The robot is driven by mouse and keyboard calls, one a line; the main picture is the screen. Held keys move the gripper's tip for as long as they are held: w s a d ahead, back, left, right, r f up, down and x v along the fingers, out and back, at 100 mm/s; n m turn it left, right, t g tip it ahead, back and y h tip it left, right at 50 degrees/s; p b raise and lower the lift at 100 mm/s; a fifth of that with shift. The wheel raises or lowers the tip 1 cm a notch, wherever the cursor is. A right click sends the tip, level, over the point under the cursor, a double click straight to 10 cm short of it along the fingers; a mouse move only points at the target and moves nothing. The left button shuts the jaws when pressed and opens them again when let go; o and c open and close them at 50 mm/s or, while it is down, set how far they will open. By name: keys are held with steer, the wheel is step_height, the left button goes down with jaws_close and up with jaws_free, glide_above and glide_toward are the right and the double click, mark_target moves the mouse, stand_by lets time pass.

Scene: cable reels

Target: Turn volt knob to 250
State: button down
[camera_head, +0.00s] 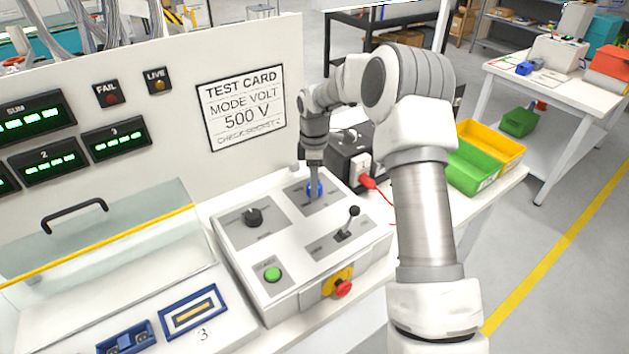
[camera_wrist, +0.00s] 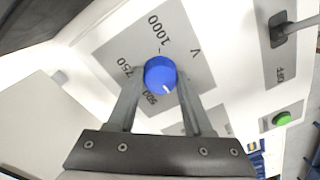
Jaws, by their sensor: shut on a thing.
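The blue volt knob (camera_head: 315,191) is on the upper right grey plate of the white control box (camera_head: 290,245). My gripper (camera_head: 313,177) points down over it and is shut on it. In the wrist view, my fingers hold the blue knob (camera_wrist: 160,72) from both sides. Its white mark points to the lower right in that view. The printed 1000, 750 and 500 show around the knob, with 500 just below it. The mark lies past the 500, away from the 750. No 250 label is readable; my right finger covers part of the dial.
The box also bears a black knob (camera_head: 253,216), a black lever (camera_head: 348,222), a green button (camera_head: 272,273) and a red stop button (camera_head: 343,289). A test card (camera_head: 243,107) behind reads MODE VOLT 500 V. A red plug (camera_head: 367,182) is close to my gripper's right.

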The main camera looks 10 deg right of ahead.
steer(key=n+p, duration=0.1)
steer(key=n, duration=0.4)
steer(key=shift+r, duration=0.1)
steer(key=shift+n, duration=0.3)
stand_by(0.4)
steer(key=shift+c, duration=1.5)
jaws_free()
step_height(320, 180, up, 17)
steer(key=shift+w+r, duration=0.15)
steer(key=shift+w, duration=0.15)
steer(key=shift+a+r, duration=0.1)
steer(key=shift+a, duration=0.05)
